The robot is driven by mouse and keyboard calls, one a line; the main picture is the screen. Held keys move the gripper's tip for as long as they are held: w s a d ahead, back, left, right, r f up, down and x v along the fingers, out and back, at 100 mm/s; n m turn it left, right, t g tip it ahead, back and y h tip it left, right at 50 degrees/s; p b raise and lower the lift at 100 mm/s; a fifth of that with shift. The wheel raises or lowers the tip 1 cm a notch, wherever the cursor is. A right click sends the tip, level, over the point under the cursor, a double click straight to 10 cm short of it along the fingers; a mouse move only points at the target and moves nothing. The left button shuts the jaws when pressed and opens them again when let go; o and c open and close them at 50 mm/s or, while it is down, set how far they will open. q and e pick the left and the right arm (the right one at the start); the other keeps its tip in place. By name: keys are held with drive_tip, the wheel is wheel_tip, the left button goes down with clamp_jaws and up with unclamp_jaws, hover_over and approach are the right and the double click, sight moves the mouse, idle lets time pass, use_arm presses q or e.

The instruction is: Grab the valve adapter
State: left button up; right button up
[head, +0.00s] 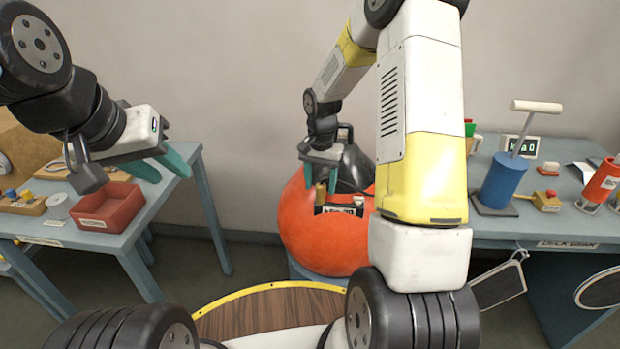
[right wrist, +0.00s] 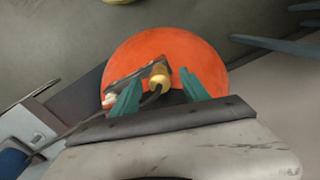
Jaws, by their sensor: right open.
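A small brass-coloured cylinder (head: 321,196), which looks like the valve adapter, sits at a dark labelled holder (head: 345,207) on the front of a large orange round body (head: 310,238). In the right wrist view the brass piece (right wrist: 159,77) shows between and just beyond the fingertips. My right gripper (head: 321,181) is open, with its teal fingers on either side of the piece; I cannot tell whether they touch it. The same gripper (right wrist: 160,88) shows in the right wrist view. My left gripper (head: 163,168) is open and empty beside the left table.
The left table (head: 175,178) carries a red tray (head: 107,206) and a wooden block with knobs (head: 20,203). The right bench (head: 480,225) carries a blue cylinder with a T-handle (head: 503,180) and a red cylinder (head: 603,182). My right arm hides part of the orange body.

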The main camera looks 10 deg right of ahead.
drive_tip(key=shift+f, duration=0.55)
clamp_jaws()
drive_tip(key=shift+r, duration=0.15)
